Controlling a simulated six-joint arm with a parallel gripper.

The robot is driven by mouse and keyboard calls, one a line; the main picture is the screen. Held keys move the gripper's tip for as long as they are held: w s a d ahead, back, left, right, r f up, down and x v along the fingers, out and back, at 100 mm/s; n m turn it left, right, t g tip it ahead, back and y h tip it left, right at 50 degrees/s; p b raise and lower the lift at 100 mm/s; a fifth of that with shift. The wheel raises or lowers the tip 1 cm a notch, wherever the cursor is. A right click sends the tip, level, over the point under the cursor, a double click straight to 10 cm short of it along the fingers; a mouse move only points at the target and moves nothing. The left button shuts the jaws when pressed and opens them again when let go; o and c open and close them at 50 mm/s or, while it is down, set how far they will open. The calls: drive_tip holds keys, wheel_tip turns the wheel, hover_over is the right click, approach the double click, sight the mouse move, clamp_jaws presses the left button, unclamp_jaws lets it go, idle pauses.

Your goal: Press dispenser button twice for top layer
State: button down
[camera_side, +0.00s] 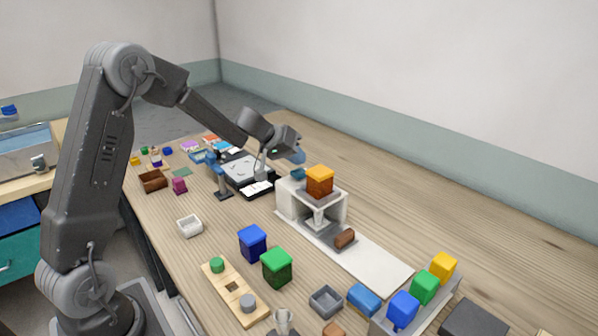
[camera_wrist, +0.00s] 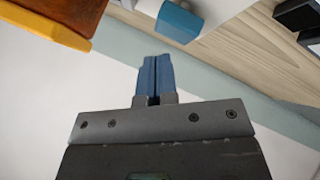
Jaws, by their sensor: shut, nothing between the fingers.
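The dispenser (camera_side: 292,205) is a white stand with an orange and brown block (camera_side: 319,181) on top. A teal button (camera_side: 298,173) sits at its back left; it also shows in the wrist view (camera_wrist: 180,20), at the top. My gripper (camera_side: 298,155) is above the button in the side view, apparently apart from it. In the wrist view its blue fingers (camera_wrist: 155,62) are shut together and empty. The block's brown side and yellow-orange edge show at the wrist view's top left. A pale funnel-like part (camera_side: 318,220) is under the dispenser's top.
A white strip (camera_side: 375,268) runs from the dispenser toward the front right, with a brown piece (camera_side: 345,238) on it. Blue (camera_side: 252,243) and green (camera_side: 277,267) blocks stand in front left. A black-edged tray (camera_side: 245,172) lies behind. Bare wood lies right of the dispenser.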

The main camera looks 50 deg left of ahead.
sight(297, 170)
drive_tip(key=shift+f, duration=0.2)
drive_tip(key=shift+f, duration=0.25)
drive_tip(key=shift+f, duration=0.75)
idle(1.0)
drive_tip(key=shift+r, duration=1.15)
drive_tip(key=shift+r, duration=2.55)
